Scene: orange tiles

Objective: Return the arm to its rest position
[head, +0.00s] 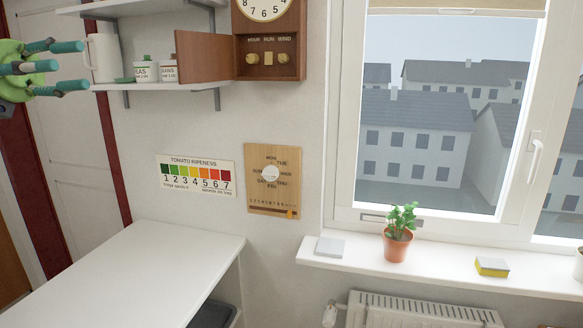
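My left gripper (74,66) is at the upper left edge of the head view. It has a green palm and several teal fingers pointing right. The fingers are spread apart with nothing between them, so it is open and empty. It shows in front of the door and close beside the white pitcher in the picture; I cannot tell the gap in depth. Most of my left arm is outside the frame. My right gripper is not in view.
A wall shelf (155,86) holds a white pitcher (104,60) and labelled jars (146,71). A wooden clock case (271,42) has its small door open. Below are a white counter (130,275), clear on top, and a windowsill (440,267) with a potted plant (397,246).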

